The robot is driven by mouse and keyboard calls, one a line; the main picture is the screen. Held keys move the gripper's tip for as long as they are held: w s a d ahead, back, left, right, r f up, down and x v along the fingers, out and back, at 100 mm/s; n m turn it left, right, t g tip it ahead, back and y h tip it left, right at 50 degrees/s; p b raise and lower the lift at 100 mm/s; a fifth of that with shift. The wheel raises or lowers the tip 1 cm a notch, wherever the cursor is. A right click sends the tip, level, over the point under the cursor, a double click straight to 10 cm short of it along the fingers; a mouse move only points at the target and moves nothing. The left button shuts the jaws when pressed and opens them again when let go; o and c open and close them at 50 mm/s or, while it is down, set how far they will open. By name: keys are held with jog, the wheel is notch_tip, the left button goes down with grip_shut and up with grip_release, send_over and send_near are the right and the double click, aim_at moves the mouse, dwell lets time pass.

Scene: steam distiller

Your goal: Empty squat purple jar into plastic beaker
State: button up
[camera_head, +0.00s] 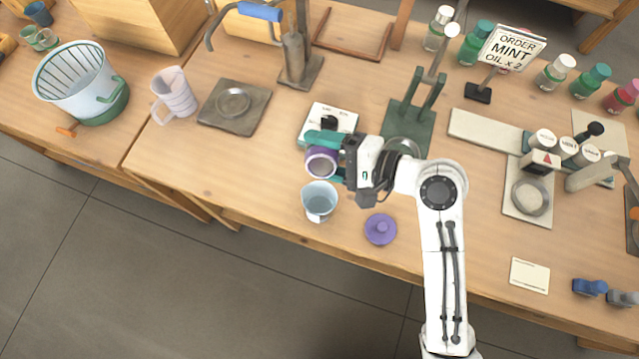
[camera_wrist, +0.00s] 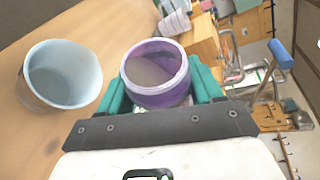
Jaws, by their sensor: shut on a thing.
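The squat purple jar (camera_head: 321,162) is between the teal fingers of my gripper (camera_head: 325,151), which is shut on it above the table. Its lid is off, and the wrist view shows greyish contents inside the jar (camera_wrist: 155,75). How far the jar is tilted is hard to tell. A pale blue cup, apparently the plastic beaker (camera_head: 319,202), stands upright on the table just in front of the jar. In the wrist view the beaker (camera_wrist: 62,75) is left of the jar, apart from it, and no contents can be made out.
A purple lid (camera_head: 380,230) lies on the table right of the beaker, near the front edge. A white scale-like device (camera_head: 314,118) is behind the jar. A white jug (camera_head: 173,95) and a bucket (camera_head: 80,85) stand at left. Green stand (camera_head: 407,122) is behind my gripper.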

jog(key=shift+s+r+n+t+b, duration=0.1)
jog(key=shift+r+n+t+b, duration=0.3)
jog(key=shift+b, duration=1.1)
jog(key=shift+s+f+n+y+b, duration=0.3)
jog(key=shift+s+f+n+b, duration=0.35)
jog(key=shift+b, duration=0.45)
jog(key=shift+s+a+r+n+t+y+b, duration=0.15)
jog(key=shift+r+n+t+y+b, duration=0.15)
jog(key=shift+n+b, duration=0.6)
jog(key=shift+s+d+r+n+t+y+b, duration=0.15)
jog(key=shift+r+n+t+b, duration=0.3)
jog(key=shift+b, duration=0.75)
jog(key=shift+s+a+r+n+t+y+b, duration=0.15)
jog(key=shift+n+t+y+b, duration=0.1)
jog(key=shift+n+b, duration=0.7)
dwell(0.7)
